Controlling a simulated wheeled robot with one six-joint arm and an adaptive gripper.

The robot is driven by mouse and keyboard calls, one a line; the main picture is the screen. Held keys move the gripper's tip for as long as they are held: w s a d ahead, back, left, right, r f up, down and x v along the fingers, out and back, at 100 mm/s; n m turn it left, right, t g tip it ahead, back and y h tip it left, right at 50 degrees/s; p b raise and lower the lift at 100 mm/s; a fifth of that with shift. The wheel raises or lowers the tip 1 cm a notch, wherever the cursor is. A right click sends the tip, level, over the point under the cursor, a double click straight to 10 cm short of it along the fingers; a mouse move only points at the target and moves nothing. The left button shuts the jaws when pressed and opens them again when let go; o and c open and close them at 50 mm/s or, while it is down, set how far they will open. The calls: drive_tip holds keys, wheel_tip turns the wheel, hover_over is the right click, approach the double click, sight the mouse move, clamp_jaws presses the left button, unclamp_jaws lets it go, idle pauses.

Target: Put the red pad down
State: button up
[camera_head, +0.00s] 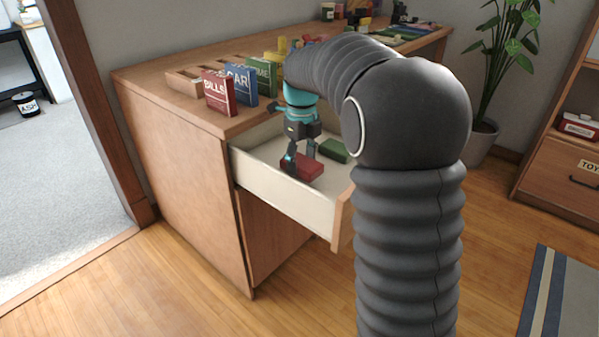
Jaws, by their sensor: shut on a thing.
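The red pad (304,168) is in the open drawer (262,181) of the wooden desk, low near the drawer floor. I cannot tell whether it touches the floor. My gripper (300,163) points down into the drawer and is shut on the red pad. A green pad (333,150) lies in the drawer behind and to the right of the red one. My arm hides the drawer's right part.
On the desk top (165,99) stand a red BILLS box (218,92), a blue CAR box (241,84) and a green box (263,76) by a wooden holder (186,84). Several small items sit at the back. A potted plant (497,75) stands at right.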

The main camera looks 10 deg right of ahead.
sight(300, 174)
drive_tip(key=shift+f, duration=1.85)
drive_tip(key=o, duration=1)
drive_tip(key=shift+a+f, duration=0.1)
drive_tip(key=shift+f, duration=0.05)
drive_tip(key=shift+f+b, duration=0.2)
drive_tip(key=shift+b, duration=0.2)
drive_tip(key=r, duration=0.4)
drive_tip(key=r+p, duration=0.1)
drive_tip(key=r, duration=0.3)
drive_tip(key=r+p, duration=0.1)
drive_tip(key=r, duration=0.3)
drive_tip(key=shift+w+d+r, duration=0.3)
drive_tip(key=shift+w+r, duration=0.05)
drive_tip(key=shift+s+r, duration=0.1)
drive_tip(key=shift+r, duration=0.7)
